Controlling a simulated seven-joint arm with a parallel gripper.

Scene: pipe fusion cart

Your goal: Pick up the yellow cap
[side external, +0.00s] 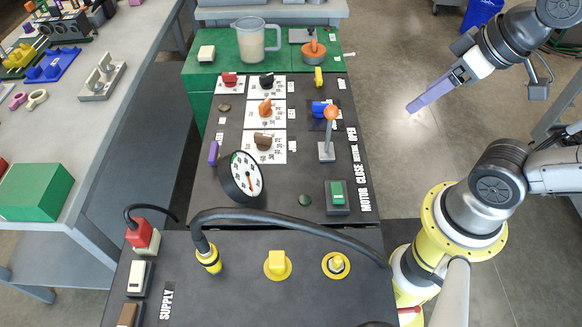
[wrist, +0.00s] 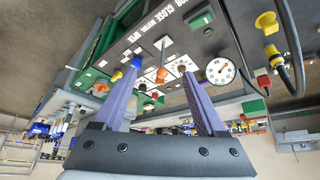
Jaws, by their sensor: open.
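A blocky yellow cap (side external: 277,262) sits on a round yellow flange on the near dark panel. It also shows at the top right of the wrist view (wrist: 266,20). My gripper (side external: 411,107) is empty, in the air right of the panel in the side view, well apart from the cap. Its two lavender fingers are spread open in the wrist view (wrist: 163,69). A second yellow flanged fitting (side external: 336,264) sits right of the cap. A small yellow piece (side external: 318,76) stands at the far end of the far panel.
A black cable arches over the near panel to a yellow plug (side external: 208,259) left of the cap. A gauge (side external: 240,177), an orange-knobbed lever (side external: 327,140) and a green button (side external: 337,196) stand on the far panel. A clear jug (side external: 250,42) stands behind. Open floor lies right.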

